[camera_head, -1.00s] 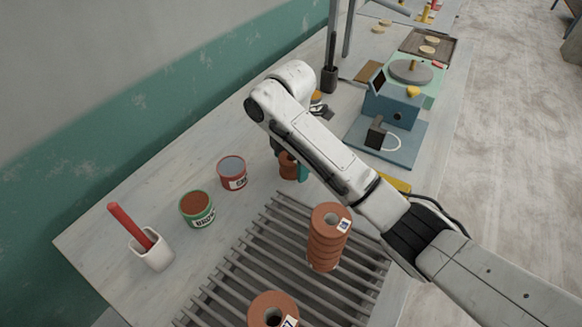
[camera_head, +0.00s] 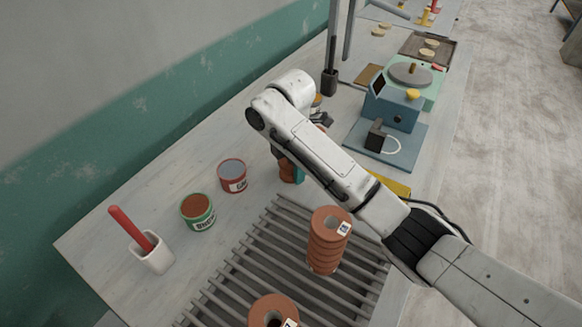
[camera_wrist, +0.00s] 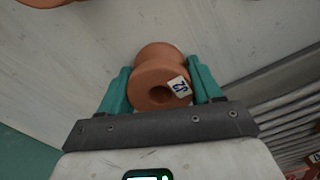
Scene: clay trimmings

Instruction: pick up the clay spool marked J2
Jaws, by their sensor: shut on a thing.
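A terracotta-coloured clay spool (camera_wrist: 150,78) with a white label, upside down in the wrist view and reading like J2, sits between the teal fingers of my gripper (camera_wrist: 160,66). Both fingers press on its sides and the gripper is shut on it. In the head view the same spool (camera_head: 287,172) shows partly beside a teal finger; my arm hides most of it and the gripper. I cannot tell whether it touches the table.
A stack of spools (camera_head: 325,250) and another spool (camera_head: 270,312) stand on the slatted rack (camera_head: 222,287). A red-rimmed can (camera_head: 232,178), a green-rimmed can (camera_head: 198,213) and a white cup (camera_head: 152,256) stand to the left. A blue machine (camera_head: 393,105) stands behind.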

